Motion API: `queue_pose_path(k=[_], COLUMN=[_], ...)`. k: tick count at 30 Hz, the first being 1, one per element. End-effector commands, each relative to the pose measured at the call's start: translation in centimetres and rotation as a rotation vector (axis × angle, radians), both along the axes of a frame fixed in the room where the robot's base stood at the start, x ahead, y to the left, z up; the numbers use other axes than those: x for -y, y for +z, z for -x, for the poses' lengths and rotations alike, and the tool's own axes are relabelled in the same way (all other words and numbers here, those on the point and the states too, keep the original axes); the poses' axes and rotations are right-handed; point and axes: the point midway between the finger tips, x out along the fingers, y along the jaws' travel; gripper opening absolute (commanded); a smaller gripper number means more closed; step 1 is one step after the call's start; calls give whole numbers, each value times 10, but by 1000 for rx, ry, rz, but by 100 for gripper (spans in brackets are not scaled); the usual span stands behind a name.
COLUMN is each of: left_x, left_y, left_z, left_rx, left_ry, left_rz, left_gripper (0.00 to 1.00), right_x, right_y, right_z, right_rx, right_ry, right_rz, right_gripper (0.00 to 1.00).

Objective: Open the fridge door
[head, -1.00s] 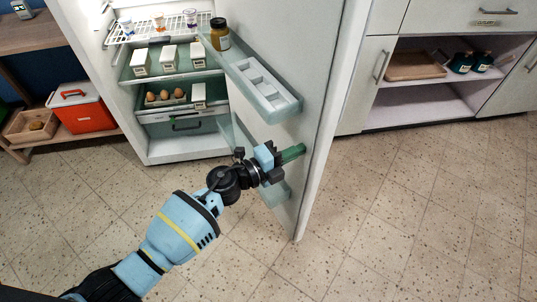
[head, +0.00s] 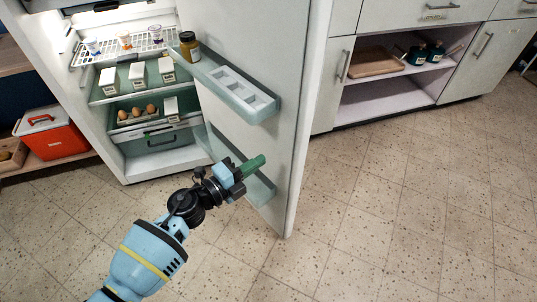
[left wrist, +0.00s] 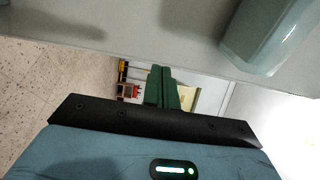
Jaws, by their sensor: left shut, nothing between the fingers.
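The fridge (head: 160,165) stands at the upper left in the head view with its inside showing. Its door (head: 285,120) stands open, swung out to the right, with its inner face and door bins (head: 245,100) in view. My left gripper (head: 255,164), with green fingers, is shut and empty in front of the door's inner face, by the lower door bin (head: 262,190). I cannot tell whether it touches the door. In the left wrist view the shut green fingers (left wrist: 163,88) point towards a pale panel's edge. My right gripper is not in view.
A jar (head: 189,46) stands in the upper door bin. Eggs (head: 137,112) and cartons (head: 137,73) sit on the fridge shelves. A red cooler (head: 52,138) is at the left. A cabinet with an open shelf (head: 385,100) is behind the door. The tiled floor (head: 400,220) at right is clear.

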Motion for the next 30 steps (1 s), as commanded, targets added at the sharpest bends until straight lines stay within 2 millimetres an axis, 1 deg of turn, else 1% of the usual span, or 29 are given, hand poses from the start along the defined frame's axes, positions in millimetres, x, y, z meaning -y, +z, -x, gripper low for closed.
queue_pose_path(k=[1, 6, 12, 17, 27, 30], left_x=[-10, -34, -52, -57, -57, -58], left_y=[1, 1, 0, 1, 0, -4], left_z=[7, 28, 43, 46, 47, 52], left_rx=[1, 1, 1, 1, 1, -21], left_ry=[1, -1, 0, -1, 0, 13], left_rz=[-2, -1, 1, 0, 2, 23], left_gripper=[0, 0, 0, 0, 0, 0], right_x=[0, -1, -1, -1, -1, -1], right_y=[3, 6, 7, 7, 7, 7], right_z=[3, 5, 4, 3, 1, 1], right_rx=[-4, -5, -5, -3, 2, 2], right_ry=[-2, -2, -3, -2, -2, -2], right_rz=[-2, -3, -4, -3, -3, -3], right_gripper=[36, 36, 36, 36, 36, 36])
